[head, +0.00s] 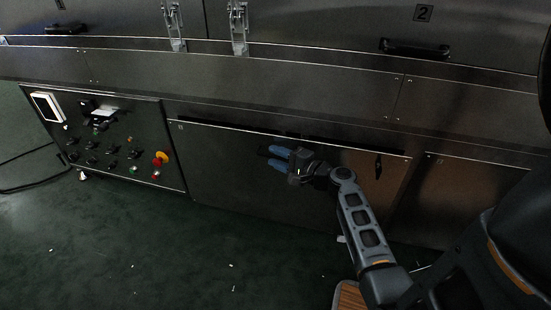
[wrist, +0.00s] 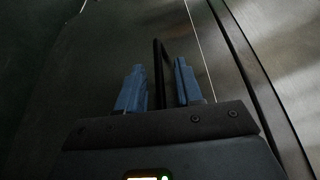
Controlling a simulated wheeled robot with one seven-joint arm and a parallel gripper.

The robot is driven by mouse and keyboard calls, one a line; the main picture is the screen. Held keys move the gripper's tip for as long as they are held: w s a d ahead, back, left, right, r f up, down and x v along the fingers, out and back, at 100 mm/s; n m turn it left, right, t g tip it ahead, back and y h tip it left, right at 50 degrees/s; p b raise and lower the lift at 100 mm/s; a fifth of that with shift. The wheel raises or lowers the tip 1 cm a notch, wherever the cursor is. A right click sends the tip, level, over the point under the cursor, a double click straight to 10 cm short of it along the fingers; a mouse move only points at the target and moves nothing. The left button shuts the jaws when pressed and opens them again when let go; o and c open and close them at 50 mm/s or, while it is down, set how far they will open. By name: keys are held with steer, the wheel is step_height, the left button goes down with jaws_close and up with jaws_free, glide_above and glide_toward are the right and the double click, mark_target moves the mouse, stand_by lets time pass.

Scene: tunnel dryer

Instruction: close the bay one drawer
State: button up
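The wide dark metal front below the long ledge (head: 230,175) looks like the bay one drawer; the small mark at its upper left is too small to read. A dark strip runs along its top edge, but I cannot tell how far it stands out. My gripper (head: 276,158) is in front of its upper middle, with two blue fingers. In the wrist view, my gripper (wrist: 158,88) has its fingers apart, and a thin black bar handle (wrist: 157,60) shows between them. Gaps show on both sides of the bar, so the fingers appear not to grip it.
A control panel (head: 115,145) with knobs and a red-and-yellow stop button is at the left. An upper door marked 2 (head: 480,30) has a black handle (head: 414,48). Another lower panel (head: 450,195) is at the right. The green floor (head: 150,255) in front is mostly clear.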

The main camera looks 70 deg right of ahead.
steer(key=shift+w+d, duration=0.1)
steer(key=shift+w, duration=0.25)
steer(key=shift+c, duration=0.4)
jaws_close()
steer(key=shift+d, duration=0.1)
